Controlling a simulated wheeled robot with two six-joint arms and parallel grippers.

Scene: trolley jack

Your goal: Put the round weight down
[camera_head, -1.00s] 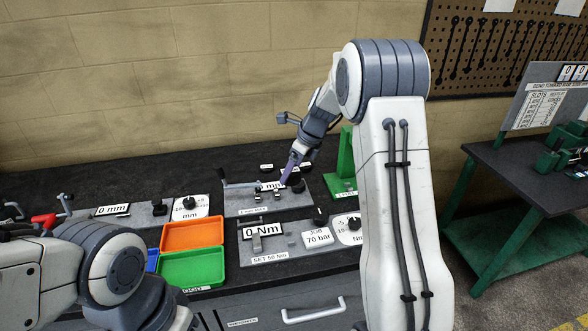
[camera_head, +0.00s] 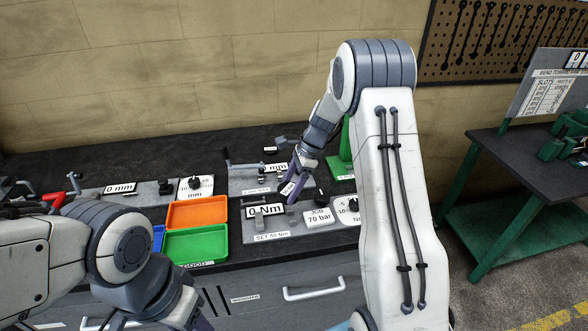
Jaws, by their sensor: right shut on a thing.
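My right gripper (camera_head: 287,191) points down over the back of the bench, between the mm panel and the 0 Nm panel. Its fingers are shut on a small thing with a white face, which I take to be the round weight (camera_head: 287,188). The fingers hide most of it, so I cannot make out its round shape or whether it touches the surface below.
The 0 Nm panel (camera_head: 284,235) lies just in front of my right gripper. An orange tray (camera_head: 197,213) and a green tray (camera_head: 196,245) stand to its left. A green stand (camera_head: 345,160) rises at the right, behind my right arm. Dark bench top is clear at the back left.

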